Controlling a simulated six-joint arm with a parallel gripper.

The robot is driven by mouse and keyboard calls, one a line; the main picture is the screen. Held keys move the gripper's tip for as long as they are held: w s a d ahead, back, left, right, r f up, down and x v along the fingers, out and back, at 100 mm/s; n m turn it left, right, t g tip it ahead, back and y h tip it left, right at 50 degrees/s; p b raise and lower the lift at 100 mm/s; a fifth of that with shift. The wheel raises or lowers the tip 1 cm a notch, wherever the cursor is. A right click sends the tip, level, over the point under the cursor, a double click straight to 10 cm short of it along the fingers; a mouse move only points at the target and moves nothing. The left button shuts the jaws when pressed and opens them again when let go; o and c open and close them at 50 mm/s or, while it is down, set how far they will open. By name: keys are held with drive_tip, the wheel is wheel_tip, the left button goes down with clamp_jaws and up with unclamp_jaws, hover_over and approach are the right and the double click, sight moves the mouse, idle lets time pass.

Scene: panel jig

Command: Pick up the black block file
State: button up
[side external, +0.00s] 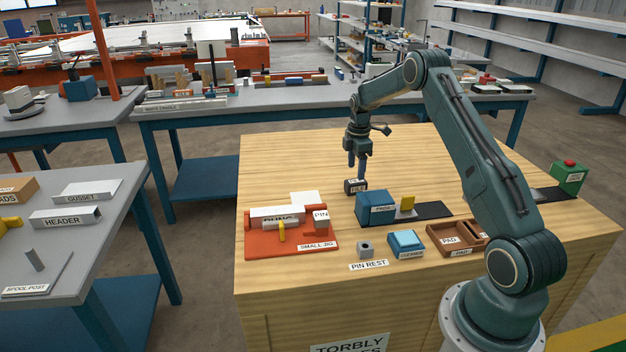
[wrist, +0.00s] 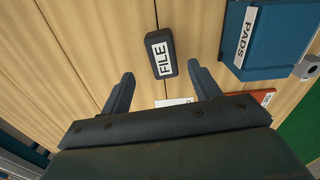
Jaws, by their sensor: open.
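The black block file (side external: 355,186) lies on the wooden bench top, left of the blue pads box (side external: 376,208). In the wrist view the file (wrist: 160,52) is a dark block with a white label reading FILE. My gripper (side external: 358,170) is above the file, pointing down, with its fingers close to it in the side view. In the wrist view the two fingers (wrist: 160,80) are apart and empty, and the file shows beyond their tips, between their lines. Whether the fingers touch the file cannot be told.
The pads box also shows in the wrist view (wrist: 268,38), right of the file. An orange small jig (side external: 290,245) stands at front left. A pin rest (side external: 365,249), a light-blue block (side external: 406,243) and a brown tray (side external: 437,229) line the front. The bench behind the file is clear.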

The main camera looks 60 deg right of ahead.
sight(356, 181)
drive_tip(key=shift+f, duration=0.75)
drive_tip(key=shift+s+f, duration=0.15)
drive_tip(key=shift+f, duration=1.15)
drive_tip(key=shift+s+f, duration=0.1)
drive_tip(key=shift+f, duration=1.2)
drive_tip(key=c, duration=1.1)
drive_tip(key=shift+c, duration=0.2)
drive_tip(key=shift+r, duration=0.2)
wheel_tip(356, 181, up, 20)
drive_tip(key=shift+f, duration=0.15)
